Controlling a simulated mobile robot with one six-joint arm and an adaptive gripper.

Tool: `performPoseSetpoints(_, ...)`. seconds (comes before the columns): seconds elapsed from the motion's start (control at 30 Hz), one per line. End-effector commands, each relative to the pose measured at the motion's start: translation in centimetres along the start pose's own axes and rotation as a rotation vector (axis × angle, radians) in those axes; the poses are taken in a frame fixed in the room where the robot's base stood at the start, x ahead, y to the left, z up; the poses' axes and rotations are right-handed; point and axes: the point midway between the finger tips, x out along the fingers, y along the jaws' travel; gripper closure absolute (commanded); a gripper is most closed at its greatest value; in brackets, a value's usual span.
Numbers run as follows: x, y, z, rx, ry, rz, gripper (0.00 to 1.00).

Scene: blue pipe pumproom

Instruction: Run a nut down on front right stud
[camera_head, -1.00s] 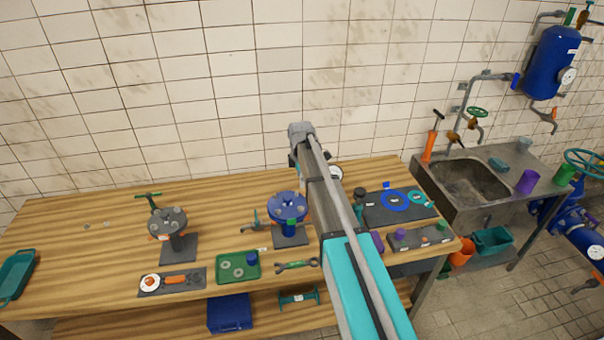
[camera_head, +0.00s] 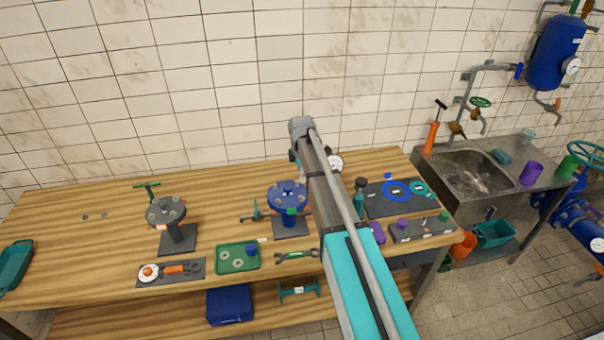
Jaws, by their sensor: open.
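A blue round flange (camera_head: 287,190) on a dark stand is in the middle of the bench, just left of my arm. Small grey pieces show on its top, and a small green piece (camera_head: 291,211) shows at its front. A grey flange (camera_head: 166,210) on a second stand is to the left, with several small pieces on top. I cannot tell single studs from nuts at this size. A green tray (camera_head: 222,268) in front holds pale rings and a blue piece (camera_head: 251,248). My gripper is hidden behind my arm, which rises past the blue flange's right side.
A spanner (camera_head: 298,255) lies right of the tray. A dark mat (camera_head: 157,281) with an orange-handled tool is at front left. A dark board (camera_head: 378,207) with rings and a grey block (camera_head: 422,231) are at right. The bench's left middle is mostly clear.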

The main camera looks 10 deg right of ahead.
Motion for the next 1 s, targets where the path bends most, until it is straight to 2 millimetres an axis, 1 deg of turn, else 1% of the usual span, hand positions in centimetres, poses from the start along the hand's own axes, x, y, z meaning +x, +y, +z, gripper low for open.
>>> performPoseSetpoints(0.03,0.8,0.0,0.0,0.000,0.000,0.000,0.26)
performPoseSetpoints(1.0,8.2,0.0,0.1,0.001,0.000,0.000,0.26)
